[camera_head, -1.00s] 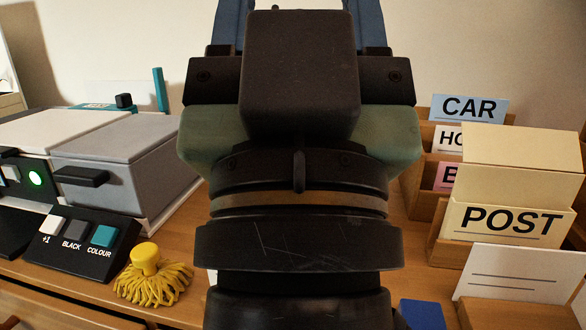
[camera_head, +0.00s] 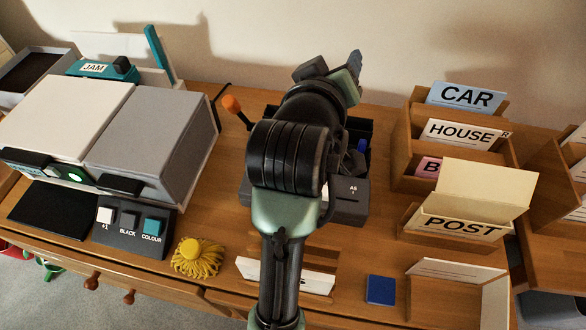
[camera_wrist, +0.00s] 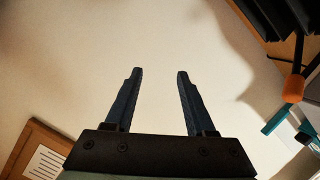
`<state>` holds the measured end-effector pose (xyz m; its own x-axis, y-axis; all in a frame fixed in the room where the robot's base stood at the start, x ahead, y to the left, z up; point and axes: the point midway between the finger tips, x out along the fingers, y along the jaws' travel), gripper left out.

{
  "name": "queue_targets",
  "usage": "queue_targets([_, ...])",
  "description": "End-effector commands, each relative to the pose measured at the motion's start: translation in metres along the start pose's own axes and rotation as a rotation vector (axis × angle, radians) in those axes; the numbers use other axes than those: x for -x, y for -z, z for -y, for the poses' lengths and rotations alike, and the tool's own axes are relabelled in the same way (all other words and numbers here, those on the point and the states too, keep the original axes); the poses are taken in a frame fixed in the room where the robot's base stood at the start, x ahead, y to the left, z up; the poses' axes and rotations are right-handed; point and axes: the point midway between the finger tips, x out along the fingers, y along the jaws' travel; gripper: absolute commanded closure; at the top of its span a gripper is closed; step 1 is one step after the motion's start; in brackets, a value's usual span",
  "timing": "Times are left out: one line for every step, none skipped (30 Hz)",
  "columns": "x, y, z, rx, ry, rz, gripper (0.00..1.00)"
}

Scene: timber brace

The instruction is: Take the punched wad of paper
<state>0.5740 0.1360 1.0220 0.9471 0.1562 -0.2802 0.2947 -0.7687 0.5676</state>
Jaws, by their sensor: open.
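My gripper (camera_head: 352,68) is at the back of the desk, beyond the dark punch (camera_head: 350,190), pointing away toward the wall. In the wrist view its two dark blue fingers (camera_wrist: 156,95) are apart with nothing between them. The punch has an orange-knobbed lever (camera_head: 232,104), and the knob also shows at the right of the wrist view (camera_wrist: 293,88). My arm covers much of the punch. I cannot make out a wad of paper in it. A white sheet or card (camera_head: 310,279) stands in front of the punch, partly behind my arm.
A grey and white copier (camera_head: 150,125) with a button panel (camera_head: 130,228) stands at left. A yellow mop-like object (camera_head: 193,258) and a blue block (camera_head: 381,289) lie near the front. Wooden card racks (camera_head: 410,145) and a POST envelope (camera_head: 455,215) stand at right.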

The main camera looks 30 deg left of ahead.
Motion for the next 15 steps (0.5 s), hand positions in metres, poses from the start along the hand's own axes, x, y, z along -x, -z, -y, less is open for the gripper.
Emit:
queue_targets([0.004, 0.008, 0.008, 0.056, 0.058, 0.06, 0.45])
queue_targets([0.004, 0.005, 0.017, 0.09, 0.089, 0.095, 0.45])
queue_targets([0.006, 0.001, 0.029, 0.138, 0.133, 0.141, 0.45])
queue_targets([0.007, -0.003, 0.037, 0.175, 0.165, 0.175, 0.45])
queue_targets([0.01, -0.006, 0.046, 0.212, 0.199, 0.207, 0.45])
queue_targets([0.015, -0.011, 0.056, 0.262, 0.245, 0.251, 0.45])
queue_targets([0.019, -0.015, 0.064, 0.301, 0.279, 0.283, 0.45])
queue_targets([0.024, -0.019, 0.071, 0.338, 0.313, 0.315, 0.45])
queue_targets([0.031, -0.024, 0.081, 0.39, 0.361, 0.355, 0.45])
queue_targets([0.037, -0.028, 0.087, 0.43, 0.396, 0.385, 0.45])
queue_targets([0.044, -0.032, 0.093, 0.47, 0.43, 0.414, 0.45])
queue_targets([0.054, -0.038, 0.101, 0.524, 0.479, 0.452, 0.45])
queue_targets([0.062, -0.042, 0.106, 0.563, 0.516, 0.481, 0.45])
queue_targets([0.07, -0.045, 0.111, 0.604, 0.552, 0.509, 0.45])
queue_targets([0.082, -0.051, 0.116, 0.658, 0.601, 0.546, 0.45])
